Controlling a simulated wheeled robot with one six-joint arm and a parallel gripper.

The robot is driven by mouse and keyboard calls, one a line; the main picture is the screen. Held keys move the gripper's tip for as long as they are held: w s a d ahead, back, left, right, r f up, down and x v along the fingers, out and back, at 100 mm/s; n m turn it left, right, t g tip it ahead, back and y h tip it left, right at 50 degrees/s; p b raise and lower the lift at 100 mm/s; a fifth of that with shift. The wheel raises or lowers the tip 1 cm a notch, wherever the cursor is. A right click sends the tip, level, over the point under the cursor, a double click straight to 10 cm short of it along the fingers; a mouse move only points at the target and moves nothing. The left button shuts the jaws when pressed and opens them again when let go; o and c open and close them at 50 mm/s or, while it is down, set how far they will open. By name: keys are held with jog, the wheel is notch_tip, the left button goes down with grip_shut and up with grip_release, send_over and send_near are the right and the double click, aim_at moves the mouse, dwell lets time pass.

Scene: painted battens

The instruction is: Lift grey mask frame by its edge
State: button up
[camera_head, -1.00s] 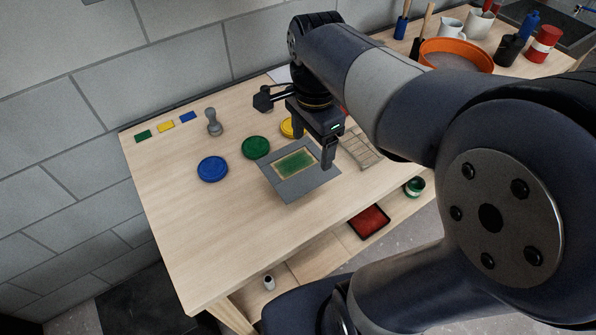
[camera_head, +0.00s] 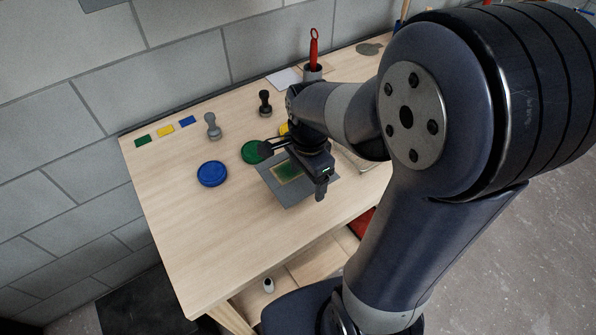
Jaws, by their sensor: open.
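The grey mask frame (camera_head: 301,198) lies flat on the wooden table near its front edge. A green panel with a pale border (camera_head: 288,171) shows in its opening. My gripper (camera_head: 320,190) is over the right part of the frame, pointing down, with its fingers by the frame's right front edge. The gripper is open. I cannot tell whether the fingers touch the frame or straddle its edge. The gripper body and wrist hide the frame's back right part.
A green lid (camera_head: 252,152) lies just behind the frame, and a blue lid (camera_head: 212,174) lies to its left. A grey stamp (camera_head: 212,126) and a black stamp (camera_head: 265,103) stand farther back. The front left of the table (camera_head: 215,250) is clear.

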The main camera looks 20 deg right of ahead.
jog(key=c, duration=1)
jog(key=shift+r, duration=0.1)
jog(key=shift+c, duration=0.2)
